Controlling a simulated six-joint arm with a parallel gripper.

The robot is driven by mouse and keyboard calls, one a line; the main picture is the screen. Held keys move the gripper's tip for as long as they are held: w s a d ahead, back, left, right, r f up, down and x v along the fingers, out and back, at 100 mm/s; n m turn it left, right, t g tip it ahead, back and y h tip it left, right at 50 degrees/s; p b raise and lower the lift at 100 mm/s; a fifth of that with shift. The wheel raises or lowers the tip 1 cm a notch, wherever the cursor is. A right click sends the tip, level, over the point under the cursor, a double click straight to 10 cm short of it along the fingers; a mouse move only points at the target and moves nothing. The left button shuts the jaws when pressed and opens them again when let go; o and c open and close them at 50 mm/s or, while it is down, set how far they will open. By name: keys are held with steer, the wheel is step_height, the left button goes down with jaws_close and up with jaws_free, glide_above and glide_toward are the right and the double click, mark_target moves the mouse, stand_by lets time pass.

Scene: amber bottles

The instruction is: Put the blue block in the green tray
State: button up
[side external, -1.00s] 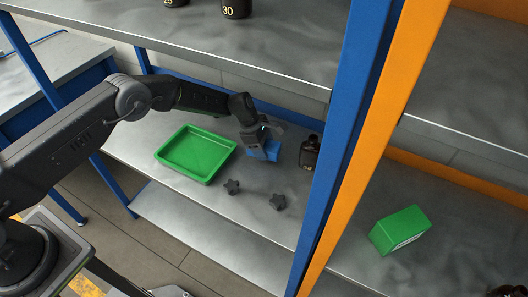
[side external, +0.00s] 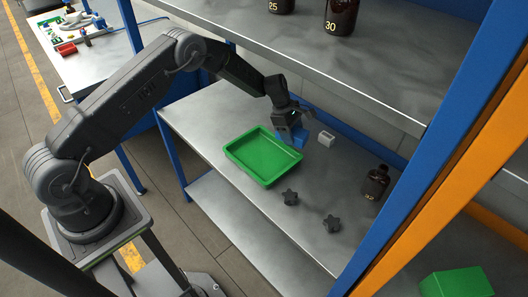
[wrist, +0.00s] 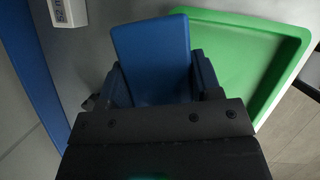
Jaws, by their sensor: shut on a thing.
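The blue block (side external: 295,136) is held between the fingers of my gripper (side external: 289,124), which is shut on it. In the wrist view the blue block (wrist: 152,58) stands up between the dark fingers. The green tray (side external: 236,153) lies on the middle shelf, just to the left of and in front of the block in the side view. It looks empty. In the wrist view the green tray (wrist: 294,42) is to the right of the block, partly hidden by my gripper. The block appears near the tray's back right edge; its height above the shelf is hard to tell.
A small white labelled box (side external: 326,139) stands just right of my gripper. An upper shelf (side external: 300,55) overhangs the back. A blue post (side external: 440,150) stands at the right.

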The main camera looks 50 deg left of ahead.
mark_target(265, 159)
steer(key=s+a+f+m, duration=0.1)
steer(key=s, duration=0.2)
steer(key=s+a+f+m, duration=0.1)
steer(key=s+a, duration=0.1)
steer(key=s+a+m+g, duration=0.1)
steer(key=s, duration=0.2)
steer(key=shift+s+a+f, duration=0.3)
steer(key=shift+a+f, duration=0.1)
steer(key=shift+s+f, duration=0.1)
steer(key=shift+f, duration=1.35)
steer(key=shift+f, duration=0.1)
steer(key=o, duration=1)
steer(key=shift+f, duration=0.1)
steer(key=shift+c, duration=0.2)
